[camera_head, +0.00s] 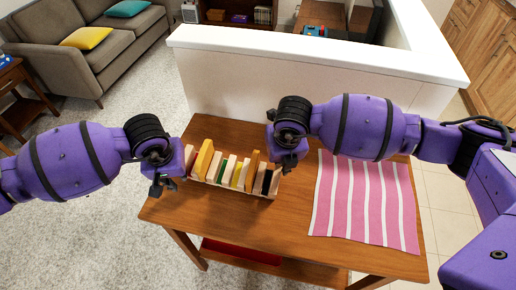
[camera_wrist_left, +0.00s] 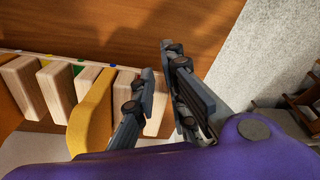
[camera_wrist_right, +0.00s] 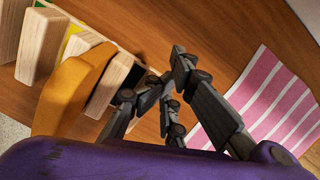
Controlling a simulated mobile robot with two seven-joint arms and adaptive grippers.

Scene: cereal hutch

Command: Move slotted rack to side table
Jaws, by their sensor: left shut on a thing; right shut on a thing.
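The slotted rack (camera_head: 232,189) is a long, light wooden holder on the brown table (camera_head: 215,228). Several upright pale wood, yellow, green and dark slabs stand in it. My left gripper (camera_head: 161,183) is shut on the rack's left end; its fingers (camera_wrist_left: 158,60) show beside a yellow slab in the left wrist view. My right gripper (camera_head: 286,166) is shut on the rack's right end; its fingers (camera_wrist_right: 171,68) show beside the end slabs in the right wrist view. The exact contact is partly hidden by the fingers. I cannot tell whether the rack's base touches the table.
A pink and white striped cloth (camera_head: 365,205) lies flat on the table's right side. A white-topped low wall (camera_head: 300,52) stands behind the table. A red thing (camera_head: 242,251) lies on the lower shelf. A grey sofa (camera_head: 92,47) and a small side table (camera_head: 14,85) are at left; carpet between is clear.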

